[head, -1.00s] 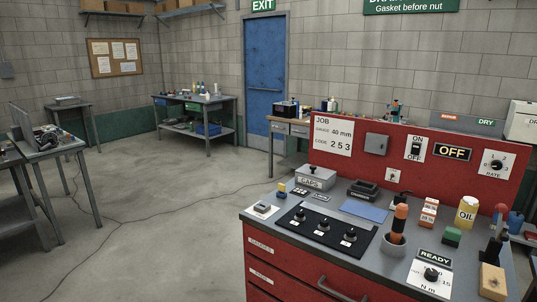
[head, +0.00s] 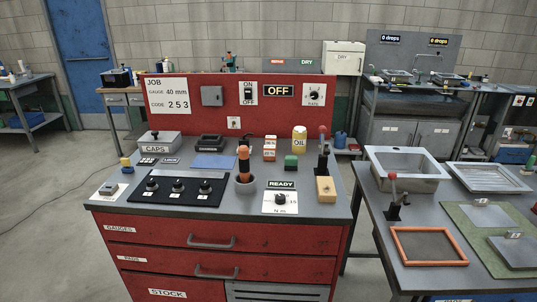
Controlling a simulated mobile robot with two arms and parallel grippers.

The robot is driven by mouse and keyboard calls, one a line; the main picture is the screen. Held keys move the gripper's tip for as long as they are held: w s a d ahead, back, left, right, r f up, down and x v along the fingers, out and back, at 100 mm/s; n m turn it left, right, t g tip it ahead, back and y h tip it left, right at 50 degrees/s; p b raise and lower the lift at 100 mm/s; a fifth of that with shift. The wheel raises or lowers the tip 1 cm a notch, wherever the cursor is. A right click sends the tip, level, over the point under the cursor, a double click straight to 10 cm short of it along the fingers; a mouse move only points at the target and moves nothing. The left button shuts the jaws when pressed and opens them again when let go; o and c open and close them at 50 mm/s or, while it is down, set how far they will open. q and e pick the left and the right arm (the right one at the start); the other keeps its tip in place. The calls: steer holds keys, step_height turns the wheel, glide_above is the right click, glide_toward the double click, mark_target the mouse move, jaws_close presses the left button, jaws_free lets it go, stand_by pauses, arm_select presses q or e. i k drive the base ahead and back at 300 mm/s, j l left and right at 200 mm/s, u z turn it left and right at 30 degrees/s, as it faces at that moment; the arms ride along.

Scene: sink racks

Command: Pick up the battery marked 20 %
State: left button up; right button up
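No thing that I can read as marked 20 % shows in the head view. On the red bench (head: 300,210), a stack of small orange-and-white blocks (head: 269,149) carries labels too small to read; I cannot tell whether they are batteries. A black charger-like tray (head: 209,143) stands behind the blue mat (head: 214,161). Neither of my grippers is in view.
The bench also holds a CAPS box (head: 158,145), a black panel with knobs (head: 176,190), a green block (head: 291,162), a yellow OIL can (head: 299,139) and a wooden block (head: 325,189). A grey sink table (head: 385,210) stands to the right. Open floor lies left.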

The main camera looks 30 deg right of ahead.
mark_target(270, 150)
steer(key=i+l, duration=0.4)
steer(key=i+l+z, duration=0.1)
steer(key=z, duration=0.3)
steer(key=i+z, duration=0.25)
steer(key=z, duration=0.2)
steer(key=i+z, duration=0.2)
steer(key=z, duration=0.2)
